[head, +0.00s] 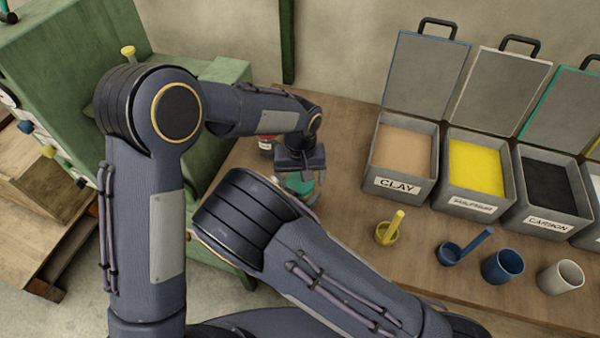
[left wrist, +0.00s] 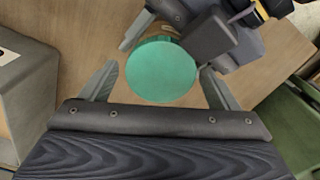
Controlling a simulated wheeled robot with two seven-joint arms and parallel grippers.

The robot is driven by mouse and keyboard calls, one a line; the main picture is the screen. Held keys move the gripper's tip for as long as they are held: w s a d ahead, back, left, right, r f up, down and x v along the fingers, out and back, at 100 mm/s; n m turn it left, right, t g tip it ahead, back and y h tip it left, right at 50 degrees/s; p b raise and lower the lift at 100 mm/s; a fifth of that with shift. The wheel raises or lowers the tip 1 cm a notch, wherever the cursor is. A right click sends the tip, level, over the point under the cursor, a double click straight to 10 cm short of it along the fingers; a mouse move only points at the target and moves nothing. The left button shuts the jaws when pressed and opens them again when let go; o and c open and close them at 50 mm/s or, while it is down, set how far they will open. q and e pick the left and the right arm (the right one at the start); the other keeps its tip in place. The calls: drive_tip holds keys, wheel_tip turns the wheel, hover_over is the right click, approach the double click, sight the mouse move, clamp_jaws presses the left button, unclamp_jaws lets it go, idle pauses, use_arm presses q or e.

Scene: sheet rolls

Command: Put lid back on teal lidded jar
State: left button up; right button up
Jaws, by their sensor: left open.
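The teal lidded jar (head: 298,184) stands on the wooden table, partly hidden by my arms in the head view. In the left wrist view its flat round teal top (left wrist: 160,70) faces the camera; whether this is the seated lid I cannot tell. My left gripper (head: 299,168) is over it, pointing down. In the left wrist view my left gripper (left wrist: 158,85) is open, a finger on either side of the teal disc. My right gripper (left wrist: 170,52) is beside the jar in that view, with its fingers near the disc; its grip is partly hidden.
Open bins of clay (head: 402,155), yellow powder (head: 476,172) and carbon (head: 549,187) stand at the right. A dark jar (head: 266,143) is behind my left gripper.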

use_arm(q)
drive_tip(key=c, duration=1)
drive_tip(key=m, duration=0.8)
drive_tip(key=shift+m, duration=0.3)
drive_tip(key=o, duration=1.1)
drive_tip(key=shift+r, duration=2.3)
drive_tip(key=shift+c, duration=0.5)
